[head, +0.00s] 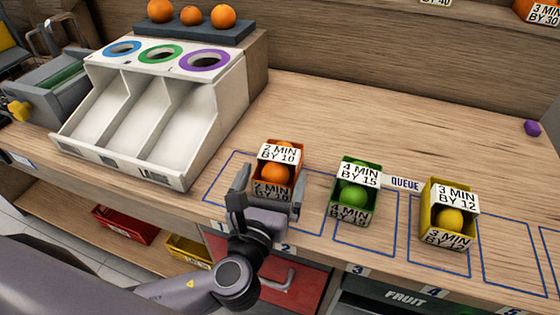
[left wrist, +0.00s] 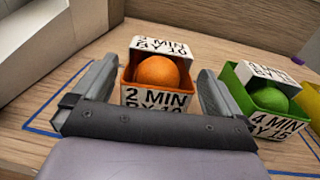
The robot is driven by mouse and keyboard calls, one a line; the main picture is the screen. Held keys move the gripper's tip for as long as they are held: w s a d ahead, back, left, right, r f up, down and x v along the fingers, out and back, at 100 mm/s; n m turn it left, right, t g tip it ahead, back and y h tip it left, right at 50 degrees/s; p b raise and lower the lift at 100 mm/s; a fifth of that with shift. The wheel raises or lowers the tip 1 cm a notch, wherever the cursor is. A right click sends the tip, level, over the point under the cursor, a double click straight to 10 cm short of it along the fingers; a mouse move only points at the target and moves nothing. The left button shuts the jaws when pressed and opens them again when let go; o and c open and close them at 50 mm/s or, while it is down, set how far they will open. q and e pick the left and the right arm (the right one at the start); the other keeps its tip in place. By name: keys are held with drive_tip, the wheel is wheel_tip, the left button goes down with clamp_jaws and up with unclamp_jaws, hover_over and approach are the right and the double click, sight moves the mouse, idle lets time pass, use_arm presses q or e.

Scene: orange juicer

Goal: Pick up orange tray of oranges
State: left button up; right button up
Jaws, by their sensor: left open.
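The orange tray (head: 272,190) holds oranges and carries white labels reading "2 MIN BY 10". It stands in a blue outlined slot on the wooden counter. It also shows in the left wrist view (left wrist: 127,74), with an orange (left wrist: 158,72) on top. My left gripper (head: 270,190) is open, with one finger on either side of the tray's near end. In the left wrist view the fingers (left wrist: 156,85) flank the tray with small gaps, and nothing is clamped. The tray's lower near part is partly hidden by the gripper. My right gripper is not in view.
A green tray (head: 337,202) of green fruit and a yellow tray (head: 426,217) with a yellow fruit stand to the right. A white three-chute sorter (head: 210,125) stands at the left. Several oranges (head: 192,15) sit on a dark shelf behind it.

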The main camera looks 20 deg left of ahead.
sight(277, 163)
use_arm(q)
drive_tip(key=w, duration=0.4)
drive_tip(key=shift+w+a, duration=0.15)
drive_tip(key=shift+w, duration=0.2)
drive_tip(key=c, duration=0.9)
